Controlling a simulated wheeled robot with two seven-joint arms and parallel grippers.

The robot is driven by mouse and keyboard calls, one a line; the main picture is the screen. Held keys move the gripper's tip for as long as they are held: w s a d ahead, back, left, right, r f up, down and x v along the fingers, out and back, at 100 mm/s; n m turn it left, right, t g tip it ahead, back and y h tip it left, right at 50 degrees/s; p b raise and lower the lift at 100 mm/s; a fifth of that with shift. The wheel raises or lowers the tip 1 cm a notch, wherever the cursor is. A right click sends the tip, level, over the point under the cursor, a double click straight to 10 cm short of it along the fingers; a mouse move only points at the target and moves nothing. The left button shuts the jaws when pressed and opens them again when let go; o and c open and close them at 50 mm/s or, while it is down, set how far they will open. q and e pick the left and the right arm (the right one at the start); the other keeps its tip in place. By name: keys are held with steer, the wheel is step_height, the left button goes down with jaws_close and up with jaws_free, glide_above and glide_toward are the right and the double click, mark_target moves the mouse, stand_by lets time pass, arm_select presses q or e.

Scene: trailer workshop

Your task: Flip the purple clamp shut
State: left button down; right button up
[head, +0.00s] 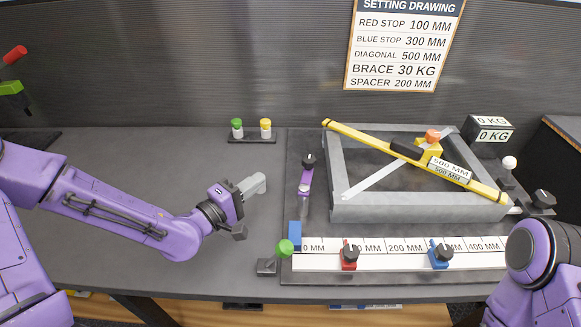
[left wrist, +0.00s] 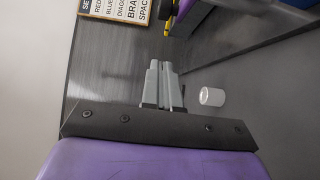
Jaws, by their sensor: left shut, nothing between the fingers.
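The purple clamp (head: 305,182) stands at the left end of the fixture plate, left of the grey frame. Its purple lever points up in the head view, with a black knob (head: 308,160) at its tip. My left gripper (head: 260,183) is left of the clamp, apart from it, with its grey fingers pointing toward it. The fingers are together with nothing between them; they also show in the left wrist view (left wrist: 165,84). A purple bar (left wrist: 192,18) shows at the top of that view, but I cannot tell if it is the clamp. My right gripper is out of view.
A grey frame (head: 420,206) with a yellow diagonal bar (head: 365,143) lies on the right. In front is a ruler (head: 400,262) with a red stop (head: 349,256) and a blue stop (head: 440,254). A green knob (head: 284,248) stands near the front edge. Bare bench surrounds my left gripper.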

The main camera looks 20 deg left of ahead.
mark_target(307, 174)
arm_select(q)
steer(key=w+d+p, duration=0.1)
steer(key=w+d, duration=0.5)
steer(key=w, duration=0.1)
steer(key=shift+w+d+p, duration=0.15)
steer(key=shift+d+p, duration=0.15)
steer(key=shift+p, duration=0.1)
steer(key=shift+w, duration=0.1)
